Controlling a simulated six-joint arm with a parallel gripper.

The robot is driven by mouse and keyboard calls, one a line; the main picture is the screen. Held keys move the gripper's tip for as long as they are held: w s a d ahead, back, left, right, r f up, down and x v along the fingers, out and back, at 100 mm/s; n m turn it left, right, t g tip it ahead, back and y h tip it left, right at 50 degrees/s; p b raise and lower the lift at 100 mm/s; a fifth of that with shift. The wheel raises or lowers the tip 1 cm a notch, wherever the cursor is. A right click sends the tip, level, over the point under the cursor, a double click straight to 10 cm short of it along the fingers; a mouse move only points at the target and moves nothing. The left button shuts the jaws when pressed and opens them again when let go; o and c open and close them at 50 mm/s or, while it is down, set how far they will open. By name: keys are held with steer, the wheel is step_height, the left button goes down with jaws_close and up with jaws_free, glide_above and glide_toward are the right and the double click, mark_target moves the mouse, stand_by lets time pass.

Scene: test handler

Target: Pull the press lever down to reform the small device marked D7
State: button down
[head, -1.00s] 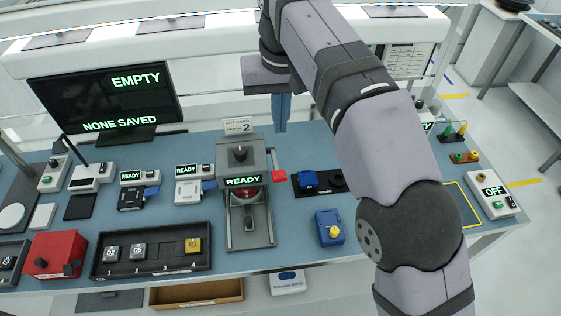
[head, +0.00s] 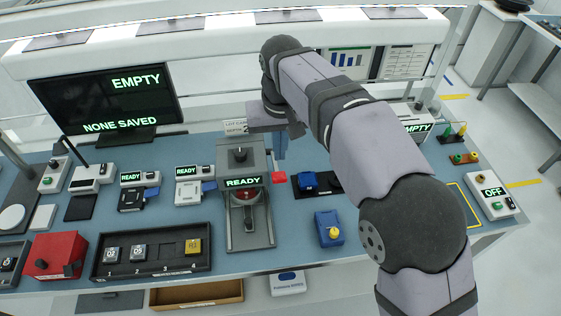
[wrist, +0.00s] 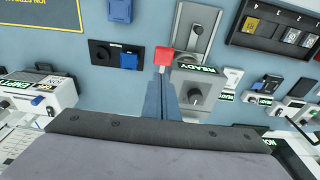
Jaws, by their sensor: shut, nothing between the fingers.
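The grey press (head: 257,155) stands at mid-table with a green READY display; it also shows in the wrist view (wrist: 203,78). Its red lever handle (head: 279,177) sticks out on the right side and shows in the wrist view (wrist: 164,56) just beyond my fingertips. My gripper (head: 279,156) is shut and empty, with blue fingers pointing down above and behind the handle; its fingers also show in the wrist view (wrist: 163,78). I cannot tell if they touch the handle. A red round part (head: 246,194) sits under the display. No D7 mark is legible.
A black numbered tray (head: 150,252) with several small devices is front left. Some bare blue table lies between.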

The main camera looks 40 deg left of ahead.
mark_target(280, 174)
steer(key=shift+s+d+f+p, duration=0.15)
steer(key=shift+d+f, duration=0.05)
steer(key=shift+f, duration=0.45)
steer(key=shift+s+d+f+p, duration=0.15)
steer(key=shift+s+f+p, duration=0.05)
steer(key=shift+f, duration=0.45)
steer(key=shift+s+d+f+p, duration=0.15)
steer(key=shift+d+f, duration=0.05)
steer(key=shift+f, duration=0.45)
steer(key=shift+f+b, duration=0.2)
steer(key=shift+b, duration=0.2)
